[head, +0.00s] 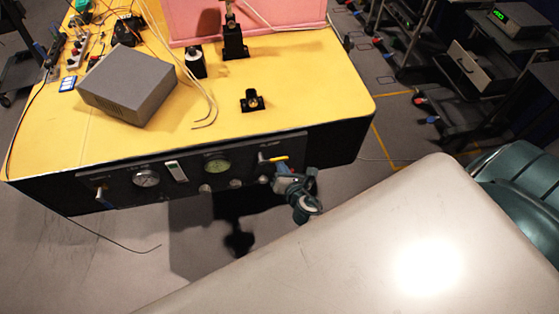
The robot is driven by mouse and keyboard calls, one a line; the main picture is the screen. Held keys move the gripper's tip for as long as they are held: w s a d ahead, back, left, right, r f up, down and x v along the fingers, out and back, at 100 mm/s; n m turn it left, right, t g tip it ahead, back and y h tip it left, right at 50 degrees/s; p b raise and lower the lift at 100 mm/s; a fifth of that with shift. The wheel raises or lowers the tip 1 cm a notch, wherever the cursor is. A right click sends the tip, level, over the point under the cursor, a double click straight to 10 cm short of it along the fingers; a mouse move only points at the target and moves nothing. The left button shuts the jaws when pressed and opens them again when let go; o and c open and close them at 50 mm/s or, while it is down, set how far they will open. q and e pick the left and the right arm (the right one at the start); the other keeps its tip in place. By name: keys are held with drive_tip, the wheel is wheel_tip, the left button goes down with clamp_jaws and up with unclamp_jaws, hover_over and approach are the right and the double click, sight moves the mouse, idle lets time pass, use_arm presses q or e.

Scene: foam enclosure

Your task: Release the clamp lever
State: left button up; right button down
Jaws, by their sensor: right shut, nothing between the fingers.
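A small lever with a yellow-orange handle (277,158) sticks out of the dark front panel, near the panel's right end. It is probably the clamp lever, but its label is too small to read. My right gripper (282,174) is just below it, at the panel's front. It is shut with nothing in it. I cannot tell whether its fingertips touch the lever. My left gripper is not in view.
The panel (190,178) carries round gauges (147,177), knobs and a switch under the yellow table top (310,100). A grey box (127,84), loose wires and a black bracket (252,100) lie on top.

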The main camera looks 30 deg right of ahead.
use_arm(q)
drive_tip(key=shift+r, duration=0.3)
use_arm(e)
drive_tip(key=shift+w+d+r, duration=0.1)
drive_tip(key=shift+w+r, duration=0.05)
drive_tip(key=shift+r, duration=0.3)
